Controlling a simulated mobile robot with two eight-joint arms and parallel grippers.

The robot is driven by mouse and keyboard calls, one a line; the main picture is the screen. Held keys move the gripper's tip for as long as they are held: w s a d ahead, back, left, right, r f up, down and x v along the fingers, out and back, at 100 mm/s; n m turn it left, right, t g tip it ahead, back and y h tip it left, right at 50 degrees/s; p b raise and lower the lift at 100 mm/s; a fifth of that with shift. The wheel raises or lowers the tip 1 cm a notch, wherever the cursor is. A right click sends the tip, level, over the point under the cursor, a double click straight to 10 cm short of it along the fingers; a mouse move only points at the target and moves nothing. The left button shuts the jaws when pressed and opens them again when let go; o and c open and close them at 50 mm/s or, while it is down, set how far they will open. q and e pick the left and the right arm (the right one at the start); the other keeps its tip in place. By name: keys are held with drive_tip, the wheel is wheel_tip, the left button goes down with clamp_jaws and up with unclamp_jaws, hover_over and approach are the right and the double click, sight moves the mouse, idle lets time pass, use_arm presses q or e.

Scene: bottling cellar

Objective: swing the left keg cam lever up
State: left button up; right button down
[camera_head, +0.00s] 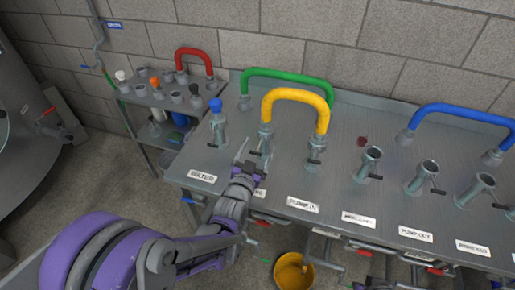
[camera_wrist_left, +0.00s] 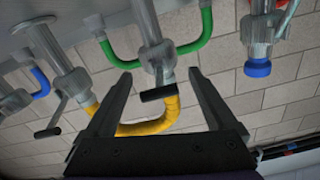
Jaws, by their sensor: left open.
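My left gripper (camera_head: 254,156) is open at the metal port (camera_head: 265,134) that carries the left end of the yellow hose (camera_head: 296,95). In the left wrist view, the port's dark cam lever (camera_wrist_left: 159,92) lies between the two spread fingers of my left gripper (camera_wrist_left: 160,98), sticking out sideways from the port (camera_wrist_left: 156,58). The fingers look apart from the lever; their exact depth to it is hard to tell. The label in front of this port is mostly hidden by my arm. My right gripper is not clearly seen.
A blue-capped port (camera_head: 217,128) stands close to the left, behind the WATER label (camera_head: 202,176). The green hose (camera_head: 290,74) arches behind. A yellow bucket (camera_head: 292,275) stands on the floor below.

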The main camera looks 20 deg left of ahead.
use_arm(q)
clamp_jaws()
idle(0.5)
